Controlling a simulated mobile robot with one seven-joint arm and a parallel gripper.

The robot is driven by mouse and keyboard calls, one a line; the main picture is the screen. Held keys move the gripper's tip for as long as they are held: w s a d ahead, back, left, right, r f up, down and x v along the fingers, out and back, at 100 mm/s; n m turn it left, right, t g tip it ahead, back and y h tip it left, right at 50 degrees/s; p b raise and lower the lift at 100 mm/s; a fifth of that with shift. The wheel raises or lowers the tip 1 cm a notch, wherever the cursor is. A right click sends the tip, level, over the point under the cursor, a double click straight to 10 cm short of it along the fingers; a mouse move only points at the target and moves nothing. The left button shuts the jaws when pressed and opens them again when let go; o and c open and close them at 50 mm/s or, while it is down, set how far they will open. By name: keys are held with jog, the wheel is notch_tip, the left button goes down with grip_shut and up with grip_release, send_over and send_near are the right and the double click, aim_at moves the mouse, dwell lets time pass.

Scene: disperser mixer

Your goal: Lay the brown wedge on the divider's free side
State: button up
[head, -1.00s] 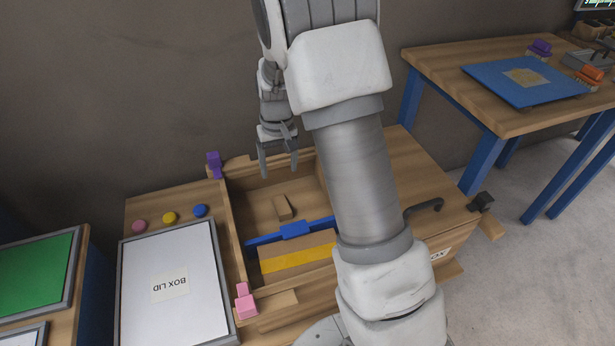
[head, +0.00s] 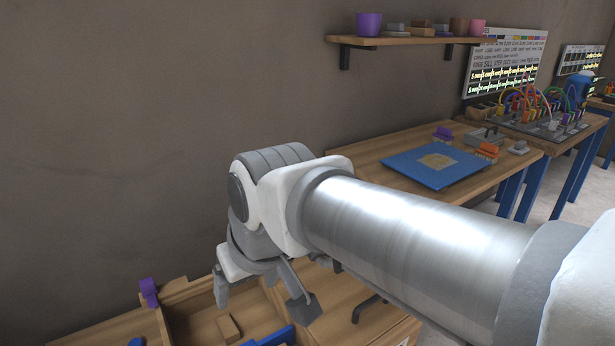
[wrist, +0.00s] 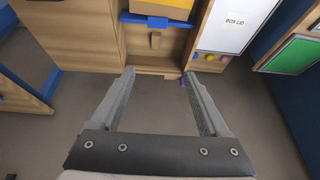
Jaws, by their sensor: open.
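The head picture's lower edge cuts off much of the box.
A purple piece (head: 149,291) stands at the box's back left corner. A table with a blue board (head: 436,166) stands behind right, below a wall shelf (head: 400,41) holding cups and blocks.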

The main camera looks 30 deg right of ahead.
jog(key=shift+s+d+t, duration=0.1)
jog(key=shift+s+t, duration=0.2)
jog(key=shift+s, duration=1.45)
jog(key=shift+r, duration=0.1)
notch_tip(320, 180, up, 17)
jog(key=p, duration=1.6)
jog(key=shift+f+p, duration=0.2)
jog(key=shift+p, duration=0.2)
jog(key=shift+f, duration=0.1)
